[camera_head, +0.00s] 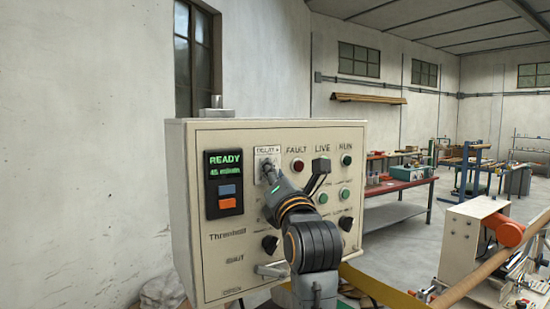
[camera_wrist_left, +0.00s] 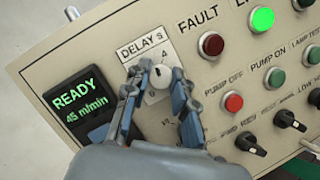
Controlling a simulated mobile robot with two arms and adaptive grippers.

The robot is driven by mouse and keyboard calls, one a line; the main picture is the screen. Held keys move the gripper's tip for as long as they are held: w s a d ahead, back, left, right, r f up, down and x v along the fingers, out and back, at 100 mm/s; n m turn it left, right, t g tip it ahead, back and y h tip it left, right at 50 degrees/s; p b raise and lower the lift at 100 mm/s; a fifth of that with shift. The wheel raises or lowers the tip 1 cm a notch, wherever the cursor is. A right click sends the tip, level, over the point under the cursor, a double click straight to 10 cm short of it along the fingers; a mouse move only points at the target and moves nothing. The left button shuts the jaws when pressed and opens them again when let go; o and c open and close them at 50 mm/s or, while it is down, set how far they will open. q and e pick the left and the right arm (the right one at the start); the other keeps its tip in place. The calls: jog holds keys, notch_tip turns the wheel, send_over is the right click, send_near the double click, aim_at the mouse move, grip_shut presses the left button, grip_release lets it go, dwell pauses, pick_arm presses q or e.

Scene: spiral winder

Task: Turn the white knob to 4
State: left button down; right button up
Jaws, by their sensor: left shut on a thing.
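The white knob (camera_wrist_left: 161,76) sits on the panel under the "DELAY s" label (camera_wrist_left: 144,45), with a "4" printed just above it. My left gripper (camera_wrist_left: 160,80) has one finger on each side of the knob and is shut on it. The direction of the knob's pointer is not clear. In the head view my left gripper (camera_head: 268,172) reaches the panel below the delay label (camera_head: 267,151) and hides most of the knob. My right gripper is not in view.
The beige control box (camera_head: 215,265) carries a display (camera_head: 225,165) reading READY, beside the knob. A red fault lamp (camera_wrist_left: 211,44), a lit green lamp (camera_wrist_left: 262,19), a red pump-off button (camera_wrist_left: 233,102) and black selector knobs (camera_wrist_left: 248,142) are close to the right finger.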

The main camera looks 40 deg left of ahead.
pick_arm(q)
jog(key=shift+s+r+m+h+p, duration=0.1)
jog(key=shift+m+h+p, duration=0.6)
jog(key=shift+m, duration=1.45)
jog(key=shift+r+m+h+p, duration=0.1)
jog(key=shift+m+h+p, duration=0.2)
jog(key=shift+m+h, duration=1.3)
jog(key=shift+m+y, duration=0.6)
jog(key=shift+m, duration=0.15)
jog(key=shift+t, duration=0.3)
jog(key=c, duration=1.1)
grip_release()
jog(key=v, duration=1.2)
